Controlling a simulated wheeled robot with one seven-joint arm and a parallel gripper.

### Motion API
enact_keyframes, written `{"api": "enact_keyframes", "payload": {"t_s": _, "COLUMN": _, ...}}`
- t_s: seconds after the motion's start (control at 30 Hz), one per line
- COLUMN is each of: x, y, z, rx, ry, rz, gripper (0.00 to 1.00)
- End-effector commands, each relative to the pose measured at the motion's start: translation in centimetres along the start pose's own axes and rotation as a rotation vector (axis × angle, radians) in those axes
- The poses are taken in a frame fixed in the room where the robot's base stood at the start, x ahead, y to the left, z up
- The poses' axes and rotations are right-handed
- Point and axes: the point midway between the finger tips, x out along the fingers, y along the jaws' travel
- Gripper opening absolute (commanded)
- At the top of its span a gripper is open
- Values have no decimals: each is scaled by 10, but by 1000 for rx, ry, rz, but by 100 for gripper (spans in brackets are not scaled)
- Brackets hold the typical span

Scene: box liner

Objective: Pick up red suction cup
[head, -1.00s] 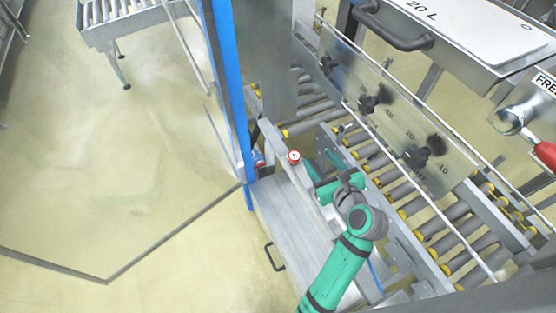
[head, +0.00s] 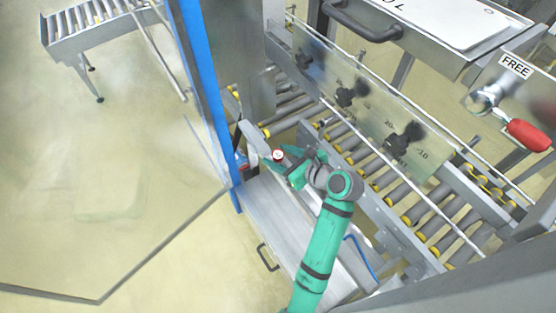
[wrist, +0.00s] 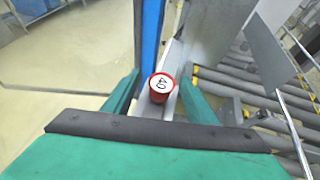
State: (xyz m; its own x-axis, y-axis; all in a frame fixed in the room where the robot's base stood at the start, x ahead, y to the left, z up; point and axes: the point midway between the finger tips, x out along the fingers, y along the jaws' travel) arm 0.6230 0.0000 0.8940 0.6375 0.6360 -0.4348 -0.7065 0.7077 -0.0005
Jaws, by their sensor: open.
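The red suction cup (head: 278,155) is a small red cylinder with a white top, sitting on the narrow grey metal ledge beside the conveyor. In the wrist view the cup (wrist: 161,86) shows a dark mark on its white top and lies between my two green fingers, toward their tips. My gripper (head: 284,163) is open around or just short of the cup. In the wrist view my gripper (wrist: 158,90) has a finger on each side, with a visible gap on the right. I cannot tell whether the left finger touches it.
A blue post (head: 203,90) stands close on the left of the cup. A roller conveyor (head: 400,190) with a clear guard plate (head: 350,95) and black knobs lies to the right. A red-handled lever (head: 528,135) is at the far right. Open floor (head: 100,190) is at the left.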

Motion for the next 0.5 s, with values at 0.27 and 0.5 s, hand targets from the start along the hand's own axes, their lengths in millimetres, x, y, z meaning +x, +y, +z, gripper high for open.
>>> {"api": "enact_keyframes", "payload": {"t_s": 0.27, "x": 38, "y": -2, "z": 4, "rx": 0, "ry": 0, "rz": 3, "gripper": 52}}
{"api": "enact_keyframes", "payload": {"t_s": 0.5, "x": 45, "y": -2, "z": 4, "rx": -1, "ry": 0, "rz": 2, "gripper": 52}}
